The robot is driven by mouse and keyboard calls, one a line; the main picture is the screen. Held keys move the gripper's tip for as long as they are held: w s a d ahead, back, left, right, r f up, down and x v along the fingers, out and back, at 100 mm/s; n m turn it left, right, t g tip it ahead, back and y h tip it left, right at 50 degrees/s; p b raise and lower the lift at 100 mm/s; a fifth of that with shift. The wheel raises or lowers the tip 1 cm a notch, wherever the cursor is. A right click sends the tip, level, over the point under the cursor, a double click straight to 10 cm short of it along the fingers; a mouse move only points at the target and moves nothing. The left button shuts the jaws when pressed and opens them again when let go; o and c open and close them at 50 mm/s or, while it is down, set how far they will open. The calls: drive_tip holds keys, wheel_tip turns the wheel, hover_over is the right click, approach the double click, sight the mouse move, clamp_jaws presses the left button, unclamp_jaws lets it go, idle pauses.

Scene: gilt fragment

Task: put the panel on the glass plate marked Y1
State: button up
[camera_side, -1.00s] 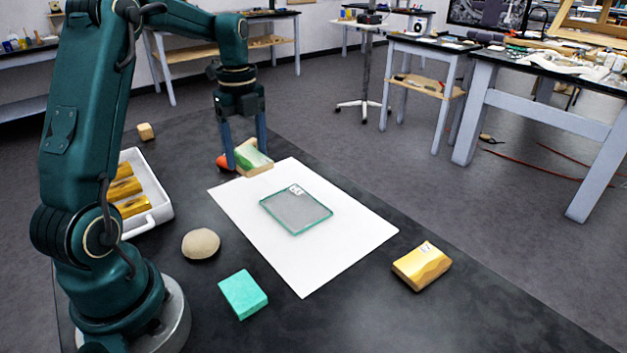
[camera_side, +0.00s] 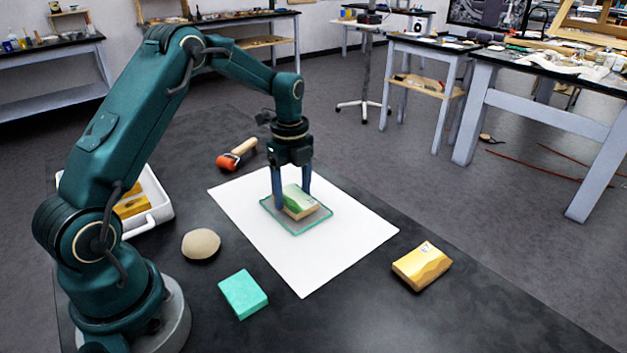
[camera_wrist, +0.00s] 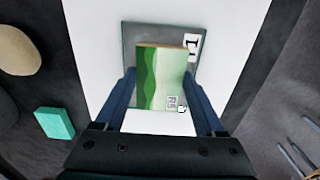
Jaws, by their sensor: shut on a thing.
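The panel (camera_side: 299,203) is a small block with a green and cream landscape on its face. My gripper (camera_side: 293,199) is shut on it, one finger on each side. In the wrist view the panel (camera_wrist: 160,78) lies between the fingers, with a small tag near its lower right corner. The glass plate (camera_side: 321,217) lies on a white sheet directly under the panel. It also shows in the wrist view (camera_wrist: 150,33), its tag partly covered. I cannot tell whether the panel touches the glass.
The white sheet (camera_side: 310,256) is clear around the plate. A yellow tagged block (camera_side: 422,266) lies right of it. A teal block (camera_side: 243,294) and beige round lump (camera_side: 201,244) lie in front left. A red roller (camera_side: 237,156) lies behind, and a white tray (camera_side: 160,214) holds gold pieces.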

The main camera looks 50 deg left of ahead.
drive_tip(key=shift+f, duration=0.15)
drive_tip(key=o, duration=1.3)
drive_tip(key=shift+o, duration=0.2)
